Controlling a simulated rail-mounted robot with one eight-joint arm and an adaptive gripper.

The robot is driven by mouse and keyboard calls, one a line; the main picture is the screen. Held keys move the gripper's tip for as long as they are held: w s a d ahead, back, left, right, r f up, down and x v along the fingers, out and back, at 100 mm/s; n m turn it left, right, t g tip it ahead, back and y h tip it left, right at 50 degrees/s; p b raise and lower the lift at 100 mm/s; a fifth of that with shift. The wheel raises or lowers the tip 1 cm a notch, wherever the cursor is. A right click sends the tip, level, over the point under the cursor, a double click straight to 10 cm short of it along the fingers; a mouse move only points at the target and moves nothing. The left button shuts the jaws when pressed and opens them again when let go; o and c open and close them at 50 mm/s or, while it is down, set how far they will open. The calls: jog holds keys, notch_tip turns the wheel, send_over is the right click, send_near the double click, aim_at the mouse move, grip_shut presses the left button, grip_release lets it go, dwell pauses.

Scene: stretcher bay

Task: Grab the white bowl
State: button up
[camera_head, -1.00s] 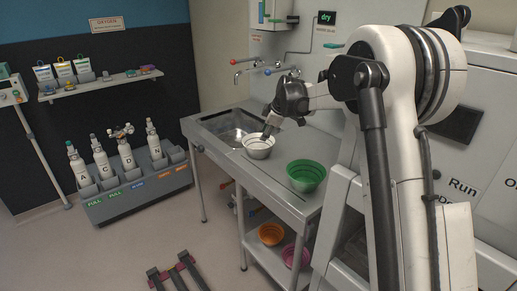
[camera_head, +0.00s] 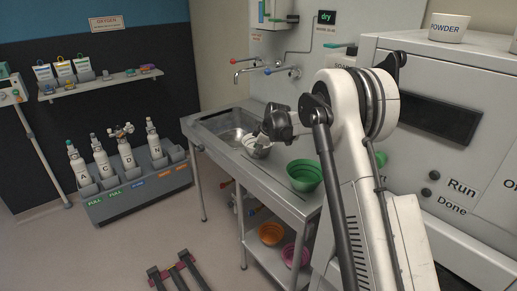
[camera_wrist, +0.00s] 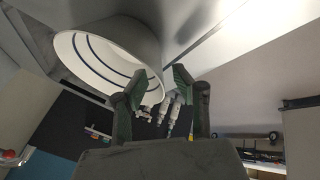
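The white bowl (camera_head: 250,149) stands on the steel counter beside the sink in the head view, partly hidden by my gripper (camera_head: 262,142). In the wrist view the white bowl (camera_wrist: 142,38) fills the upper left, its dark-striped inside showing. My gripper (camera_wrist: 160,84) is open. One fingertip overlaps the bowl's rim and the other is outside its wall, so the rim's edge appears between them. I cannot tell whether either finger touches it.
A green bowl (camera_head: 305,175) stands on the counter (camera_head: 275,180) to the right. An orange bowl (camera_head: 271,233) and a pink bowl (camera_head: 294,256) are on the shelf below. The sink (camera_head: 225,128) is to the left. A cabinet with a powder tub (camera_head: 449,28) stands at right.

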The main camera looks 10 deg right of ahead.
jog(key=shift+x, duration=0.95)
jog(key=shift+c, duration=0.5)
grip_shut()
jog(key=shift+r, duration=0.1)
